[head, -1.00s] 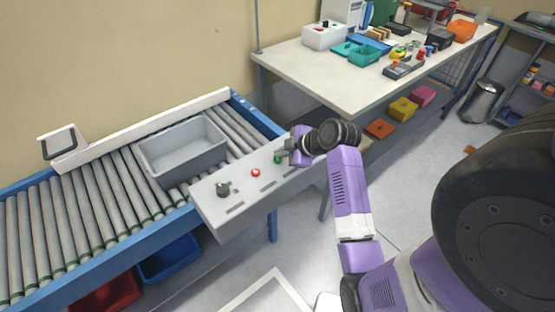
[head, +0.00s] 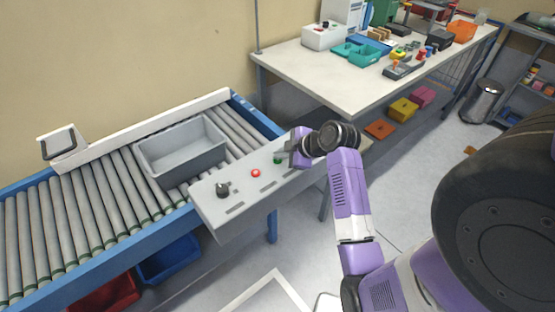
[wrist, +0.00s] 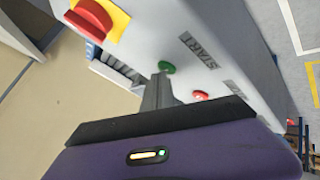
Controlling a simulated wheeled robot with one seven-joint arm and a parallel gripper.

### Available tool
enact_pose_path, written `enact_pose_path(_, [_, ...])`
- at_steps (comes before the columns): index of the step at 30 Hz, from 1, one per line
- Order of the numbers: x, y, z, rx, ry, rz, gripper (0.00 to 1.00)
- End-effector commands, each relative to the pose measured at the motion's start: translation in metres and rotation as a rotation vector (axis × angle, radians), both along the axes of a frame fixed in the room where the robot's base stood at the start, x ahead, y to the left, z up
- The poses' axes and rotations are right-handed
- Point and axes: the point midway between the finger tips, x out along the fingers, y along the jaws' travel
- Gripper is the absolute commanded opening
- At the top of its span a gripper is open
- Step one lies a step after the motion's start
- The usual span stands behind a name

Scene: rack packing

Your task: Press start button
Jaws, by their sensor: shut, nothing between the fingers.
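The green start button (head: 277,160) is on the grey control panel (head: 236,208) beside the conveyor. In the wrist view the green button (wrist: 166,67) has the word START printed next to it. My gripper (wrist: 158,80) is shut and empty, with its fingertips right by the green button and overlapping its near side in that view. I cannot tell whether they touch it. In the head view my gripper (head: 285,154) is over the panel's right end, at the green button.
A red button (head: 255,173) and a dark knob (head: 223,189) are farther left on the panel. The wrist view shows a red button on a yellow base (wrist: 95,18). A grey tote (head: 182,166) sits on the conveyor rollers (head: 110,180). A worktable (head: 345,85) stands behind.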

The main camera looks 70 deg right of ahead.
Motion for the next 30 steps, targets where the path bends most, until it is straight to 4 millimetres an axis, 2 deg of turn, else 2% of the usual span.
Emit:
enact_pose_path(12, [0.0,0.0,-0.002,0.001,0.002,0.001,0.0])
enact_pose_path(22, [-0.001,0.0,0.013,0.001,0.002,0.001,0.0])
enact_pose_path(30, [0.0,0.0,0.014,0.0,0.001,0.0,0.0])
